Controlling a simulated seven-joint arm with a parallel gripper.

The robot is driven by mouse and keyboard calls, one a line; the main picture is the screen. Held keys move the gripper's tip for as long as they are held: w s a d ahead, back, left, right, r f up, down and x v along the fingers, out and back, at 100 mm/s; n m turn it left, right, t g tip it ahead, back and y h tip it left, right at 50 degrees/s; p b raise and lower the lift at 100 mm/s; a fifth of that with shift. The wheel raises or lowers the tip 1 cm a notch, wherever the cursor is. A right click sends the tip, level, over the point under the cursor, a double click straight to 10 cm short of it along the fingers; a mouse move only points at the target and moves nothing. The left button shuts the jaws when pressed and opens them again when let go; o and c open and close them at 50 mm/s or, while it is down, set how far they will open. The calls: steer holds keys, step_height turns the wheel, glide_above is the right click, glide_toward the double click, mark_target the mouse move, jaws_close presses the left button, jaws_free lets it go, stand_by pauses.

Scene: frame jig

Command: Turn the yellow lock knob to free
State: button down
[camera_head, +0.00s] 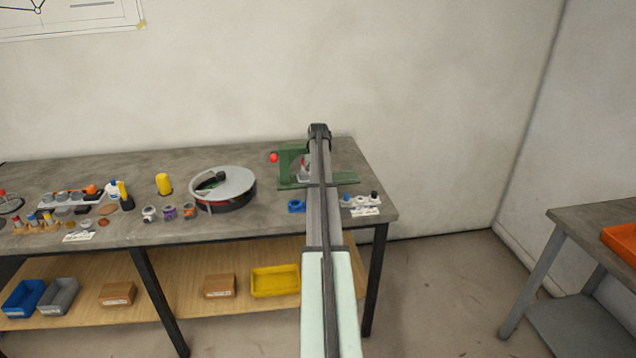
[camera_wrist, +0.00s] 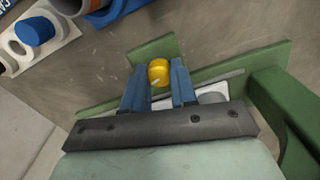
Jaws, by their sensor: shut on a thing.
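The yellow lock knob (camera_wrist: 158,72) shows in the wrist view, between the tips of my gripper (camera_wrist: 159,86). It is a short round knob with a pale mark on its face. The two blue fingers are shut on it, one on each side. The knob sits by the green frame jig (camera_wrist: 268,95). In the head view the green jig (camera_head: 288,165) stands at the right end of the workbench. My arm covers part of the jig there, and the knob is hidden from that view.
A white holder (camera_head: 362,205) with blue and dark pieces lies right of my arm. A blue part (camera_head: 296,206) lies left of it. A red ball (camera_head: 274,157) is beside the jig. A round grey-topped device (camera_head: 222,184) stands further left. The bench's right edge is close.

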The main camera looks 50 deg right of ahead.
steer(key=shift+m, duration=1.6)
steer(key=c, duration=0.9)
jaws_free()
steer(key=shift+r, duration=0.1)
step_height(320, 180, up, 14)
steer(key=shift+f, duration=0.15)
